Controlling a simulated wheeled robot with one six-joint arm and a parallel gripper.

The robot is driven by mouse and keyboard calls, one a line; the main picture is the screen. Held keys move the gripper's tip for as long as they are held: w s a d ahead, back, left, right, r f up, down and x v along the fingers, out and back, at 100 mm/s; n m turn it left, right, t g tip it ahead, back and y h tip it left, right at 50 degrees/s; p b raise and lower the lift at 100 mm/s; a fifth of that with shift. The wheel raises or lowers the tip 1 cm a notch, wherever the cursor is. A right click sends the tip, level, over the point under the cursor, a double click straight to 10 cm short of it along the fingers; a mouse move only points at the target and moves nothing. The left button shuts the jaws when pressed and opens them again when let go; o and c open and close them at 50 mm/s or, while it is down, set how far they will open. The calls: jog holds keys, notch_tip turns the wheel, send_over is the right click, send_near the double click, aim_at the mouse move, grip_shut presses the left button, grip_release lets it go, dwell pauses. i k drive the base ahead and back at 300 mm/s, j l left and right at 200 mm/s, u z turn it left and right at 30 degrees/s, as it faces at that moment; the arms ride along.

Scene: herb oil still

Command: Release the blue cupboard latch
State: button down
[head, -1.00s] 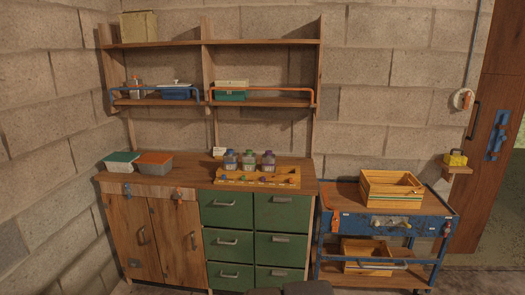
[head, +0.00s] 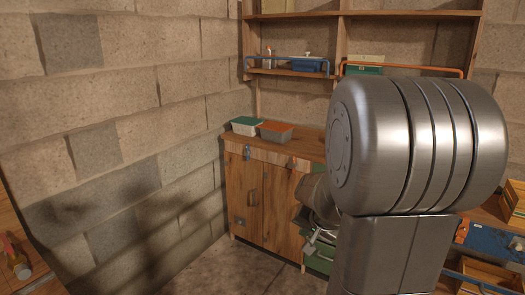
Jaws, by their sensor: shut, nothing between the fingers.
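The blue latch (head: 247,152) sits at the top of the left door of the wooden cupboard (head: 265,205), upright against the pale strip above the doors. An orange latch (head: 293,162) sits at the top of the right door. Both doors look closed. My gripper (head: 311,244) is small in the head view, in front of the cupboard's right side and the green drawers. It is shut and empty, to the right of and below the blue latch, apart from it. My arm hides most of the drawers and the worktop's right part.
A green-lidded box (head: 246,125) and an orange-lidded box (head: 276,131) stand on the worktop above the cupboard. The floor (head: 235,270) before the cupboard looks clear. A block wall (head: 120,150) bounds the left. A wooden surface with a small bottle (head: 20,266) is at lower left.

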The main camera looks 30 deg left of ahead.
aim_at(247, 153)
jog(key=i+j, duration=1.3)
jog(key=j, duration=0.25)
jog(key=i+j, duration=0.65)
jog(key=j+z, duration=0.05)
jog(key=j, duration=0.05)
